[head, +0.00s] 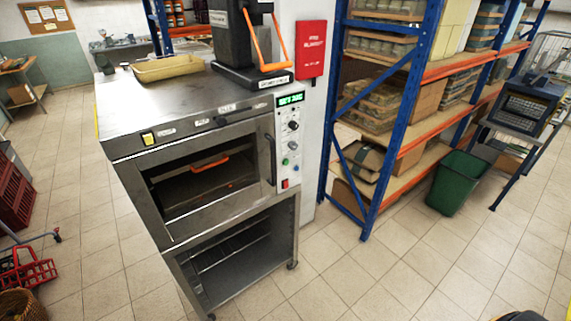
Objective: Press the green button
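A steel oven on a stand (200,180) stands left of centre. Its light control panel (283,138) is on the right of its front. A small green button (285,161) sits low on this panel, below the dark knobs (293,126) and above a red switch (285,184). A green lit display (290,98) is at the panel's top. The button is small, and I cannot tell whether it is pressed in. Neither of my grippers is in view.
A yellow tray (167,69) and a dark machine with an orange lever (250,40) stand on the oven. A blue and orange shelf rack (362,215) and a green bin (457,183) are to the right. Red crates (14,195) are at left. Tiled floor in front is free.

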